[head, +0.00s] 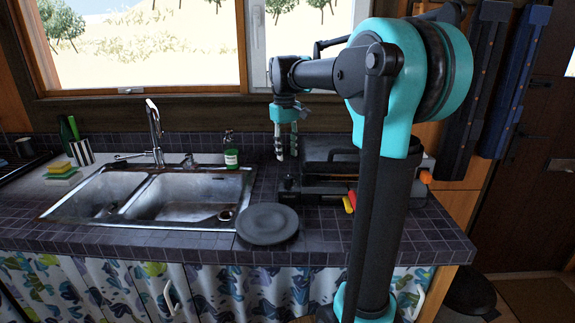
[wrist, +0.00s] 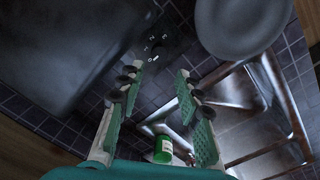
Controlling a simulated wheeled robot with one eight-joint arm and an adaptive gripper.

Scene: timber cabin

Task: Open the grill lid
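The dark grill (head: 318,172) stands on the tiled counter right of the sink, partly hidden behind my arm. Its lid looks down, though the handle is hard to make out. In the wrist view the dark grill body (wrist: 60,50) fills the upper left, with a black knob and small white markings at its edge. My gripper (head: 287,157) points down just left of the grill, above the counter. In the wrist view my gripper (wrist: 158,78) has its two fingers apart with nothing between them.
A double sink (head: 180,196) lies to the left, with a faucet (head: 154,130) and a green bottle (head: 231,152) behind it. A dark plate (head: 267,224) sits in front of the grill's left side. Red and yellow items (head: 350,202) lie by the grill's front. The window is behind.

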